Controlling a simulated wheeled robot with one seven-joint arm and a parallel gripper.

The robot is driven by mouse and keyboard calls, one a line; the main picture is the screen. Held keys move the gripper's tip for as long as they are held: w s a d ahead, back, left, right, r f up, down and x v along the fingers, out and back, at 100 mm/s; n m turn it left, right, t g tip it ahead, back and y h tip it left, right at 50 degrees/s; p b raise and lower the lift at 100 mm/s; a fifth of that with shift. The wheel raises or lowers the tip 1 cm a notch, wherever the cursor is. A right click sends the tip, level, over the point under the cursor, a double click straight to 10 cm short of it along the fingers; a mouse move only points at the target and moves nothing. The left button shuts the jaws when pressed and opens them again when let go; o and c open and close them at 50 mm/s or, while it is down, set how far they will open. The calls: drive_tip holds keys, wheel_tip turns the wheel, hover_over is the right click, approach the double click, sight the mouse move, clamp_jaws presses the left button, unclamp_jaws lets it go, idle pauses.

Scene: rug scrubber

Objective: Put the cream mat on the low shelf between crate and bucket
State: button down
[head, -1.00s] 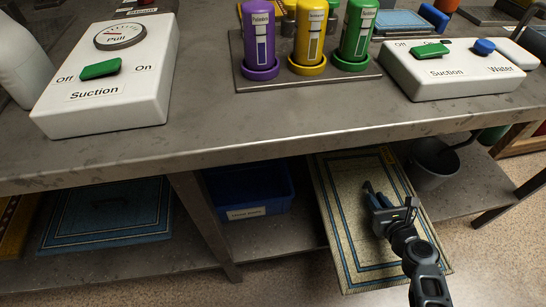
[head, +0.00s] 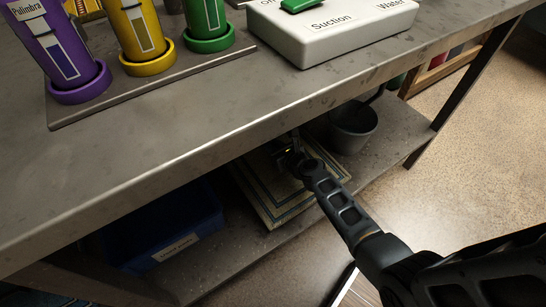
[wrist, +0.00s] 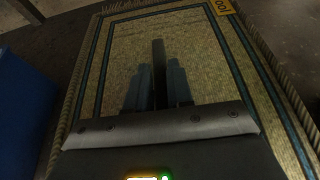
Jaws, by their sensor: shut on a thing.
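The cream mat (head: 262,198), with dark blue border stripes, lies on or just above the low shelf (head: 235,255), between the blue crate (head: 165,225) and the grey bucket (head: 353,132). Its back part is hidden by the table top. My gripper (head: 290,158) is over the mat, partly under the table edge. In the wrist view the fingers (wrist: 158,88) are shut on a dark upright piece at the middle of the cream mat (wrist: 205,55). The blue crate (wrist: 22,110) shows to the left, apart from the mat.
The steel table top (head: 200,120) hangs low over the shelf and my arm. Purple (head: 65,50), yellow (head: 140,35) and green bottles stand on it beside a white Suction/Water box (head: 335,30). A table leg (head: 465,90) stands at the right.

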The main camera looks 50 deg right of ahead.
drive_tip(key=shift+w+f+b, duration=0.15)
drive_tip(key=shift+f+b, duration=1.75)
drive_tip(key=shift+f, duration=0.15)
drive_tip(key=shift+r, duration=0.1)
drive_tip(key=c, duration=1.4)
unclamp_jaws()
drive_tip(key=shift+f, duration=0.2)
drive_tip(key=shift+c, duration=0.2)
drive_tip(key=o, duration=0.4)
drive_tip(key=shift+o, duration=0.2)
drive_tip(key=shift+r, duration=0.1)
